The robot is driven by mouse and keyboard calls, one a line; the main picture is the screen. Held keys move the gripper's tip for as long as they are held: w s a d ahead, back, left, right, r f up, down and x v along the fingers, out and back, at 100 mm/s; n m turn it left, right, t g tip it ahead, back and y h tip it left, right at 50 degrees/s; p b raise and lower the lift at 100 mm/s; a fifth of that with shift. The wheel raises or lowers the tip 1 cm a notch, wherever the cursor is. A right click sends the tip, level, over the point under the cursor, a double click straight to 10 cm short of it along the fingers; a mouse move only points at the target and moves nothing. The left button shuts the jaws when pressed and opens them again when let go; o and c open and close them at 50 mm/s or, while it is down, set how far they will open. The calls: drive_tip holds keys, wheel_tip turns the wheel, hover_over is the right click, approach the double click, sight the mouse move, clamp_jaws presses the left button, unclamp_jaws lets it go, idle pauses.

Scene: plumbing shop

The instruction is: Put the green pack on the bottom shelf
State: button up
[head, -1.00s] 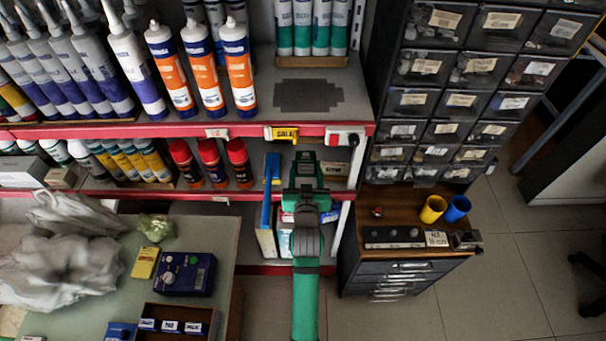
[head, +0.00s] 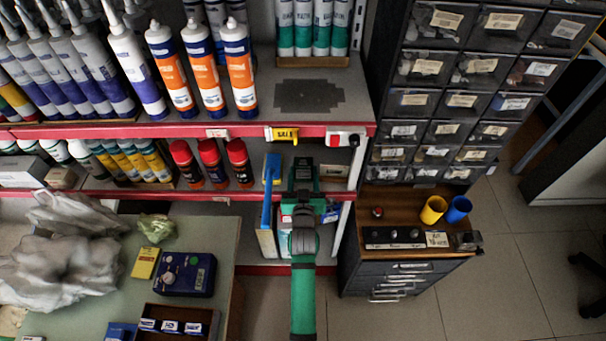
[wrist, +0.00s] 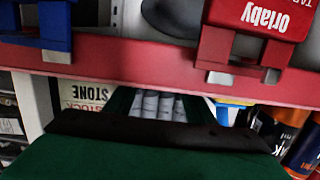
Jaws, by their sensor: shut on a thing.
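My gripper (head: 304,186) is at the front of the shelving, at the right end of the lower red shelf edge. My arm hides most of the pack and the contact with the jaws. The bottom shelf (head: 262,270) shows its red front edge below, partly behind my arm.
Red spray cans (head: 209,162) stand left of my gripper. A blue upright object (head: 267,190) is close at its left. A yellow sale tag (head: 283,134) and a red-white tag (head: 343,140) hang above. A drawer cabinet (head: 400,270) stands right; a table (head: 222,240) is front left.

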drive_tip(key=o, duration=1)
drive_tip(key=shift+r, duration=0.1)
drive_tip(key=shift+g, duration=0.5)
drive_tip(key=f+v, duration=0.2)
drive_tip(key=v, duration=1.4)
drive_tip(key=s+f+v, duration=0.1)
drive_tip(key=f+v, duration=0.1)
drive_tip(key=v, duration=1.3)
drive_tip(key=f+v, duration=0.2)
drive_tip(key=v, duration=1.4)
drive_tip(key=shift+s+f, duration=0.1)
drive_tip(key=shift+s, duration=0.5)
